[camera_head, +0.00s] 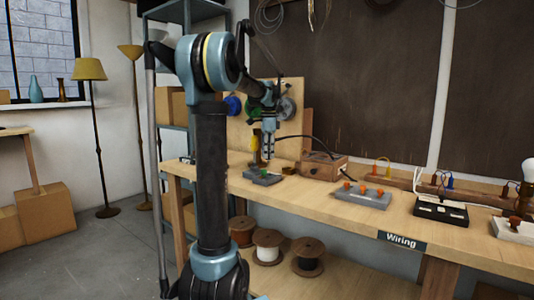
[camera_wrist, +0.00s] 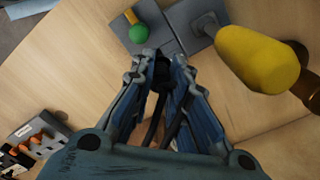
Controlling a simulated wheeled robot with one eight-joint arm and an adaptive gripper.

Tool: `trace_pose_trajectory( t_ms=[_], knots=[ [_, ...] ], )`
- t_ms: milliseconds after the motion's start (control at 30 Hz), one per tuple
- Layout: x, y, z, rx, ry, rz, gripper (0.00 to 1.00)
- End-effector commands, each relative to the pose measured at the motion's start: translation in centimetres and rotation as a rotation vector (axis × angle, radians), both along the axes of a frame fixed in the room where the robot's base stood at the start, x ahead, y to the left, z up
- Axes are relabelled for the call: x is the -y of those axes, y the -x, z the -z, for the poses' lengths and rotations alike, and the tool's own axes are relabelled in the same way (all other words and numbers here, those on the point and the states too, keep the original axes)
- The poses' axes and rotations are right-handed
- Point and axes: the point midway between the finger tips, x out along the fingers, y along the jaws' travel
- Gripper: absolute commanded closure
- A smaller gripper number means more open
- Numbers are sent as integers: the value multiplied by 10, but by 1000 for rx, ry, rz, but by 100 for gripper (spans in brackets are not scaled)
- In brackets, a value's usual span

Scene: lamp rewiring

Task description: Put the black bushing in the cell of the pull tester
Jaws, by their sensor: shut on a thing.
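My gripper (camera_head: 268,150) is over the left part of the workbench, pointing down. In the wrist view my gripper (camera_wrist: 161,68) has its fingertips drawn together on a small black piece, which looks like the black bushing (camera_wrist: 162,74). Just beyond the fingertips is a grey base (camera_wrist: 122,31) with a green knob and a yellow part, and a large yellow handle (camera_wrist: 255,58) to its right. This looks like the pull tester. Its grey base also shows in the head view (camera_head: 262,180), below my gripper. I cannot make out its cell.
A wooden box (camera_head: 322,166) stands to the right on the workbench (camera_head: 300,198). Further right are a grey block with orange parts (camera_head: 362,196) and a black tray (camera_head: 440,213). Wire spools stand on the shelf below. A pegboard with coloured spools rises behind.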

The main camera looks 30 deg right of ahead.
Motion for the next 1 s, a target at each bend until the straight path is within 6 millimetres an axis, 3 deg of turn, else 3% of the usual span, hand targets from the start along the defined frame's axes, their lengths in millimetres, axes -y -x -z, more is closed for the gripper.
trace_pose_trajectory(
  t_ms=[300, 1000],
  knots=[
    [14, 9, 17, 0, 0, 22, 100],
    [16, 10, 57, 0, 0, 24, 100]
  ],
)
